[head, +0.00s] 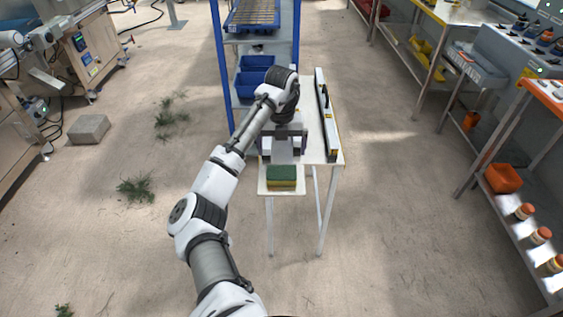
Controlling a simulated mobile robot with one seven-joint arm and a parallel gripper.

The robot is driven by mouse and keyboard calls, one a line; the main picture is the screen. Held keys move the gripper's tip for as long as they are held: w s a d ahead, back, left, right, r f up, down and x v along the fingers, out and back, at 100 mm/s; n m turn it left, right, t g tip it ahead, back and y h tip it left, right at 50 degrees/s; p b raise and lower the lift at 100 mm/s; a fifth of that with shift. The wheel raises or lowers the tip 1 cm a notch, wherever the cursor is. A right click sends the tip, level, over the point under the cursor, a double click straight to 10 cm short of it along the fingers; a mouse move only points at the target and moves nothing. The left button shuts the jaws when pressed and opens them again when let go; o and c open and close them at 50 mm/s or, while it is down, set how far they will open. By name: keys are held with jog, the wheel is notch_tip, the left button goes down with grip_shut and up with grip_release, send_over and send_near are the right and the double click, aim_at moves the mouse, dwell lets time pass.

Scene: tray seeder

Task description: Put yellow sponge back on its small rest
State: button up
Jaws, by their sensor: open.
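The yellow sponge (282,183) with a dark green top lies flat on a small white rest (264,189) at the near end of a narrow white table. The rest's rim shows around the sponge. My gripper (283,157) is open above the white table, just beyond the sponge in the picture. The sponge is clear of the fingers, and I see nothing held between them. My arm reaches up from the bottom of the picture and hides part of the table's left side.
A long black and white bar (326,118) lies along the table's right side (313,140). A blue rack (222,75) with blue bins (250,84) stands behind. Workbenches line the right edge, and a grey block (88,129) lies on the left floor. Floor around the table is mostly clear.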

jog(key=shift+r, duration=1.45)
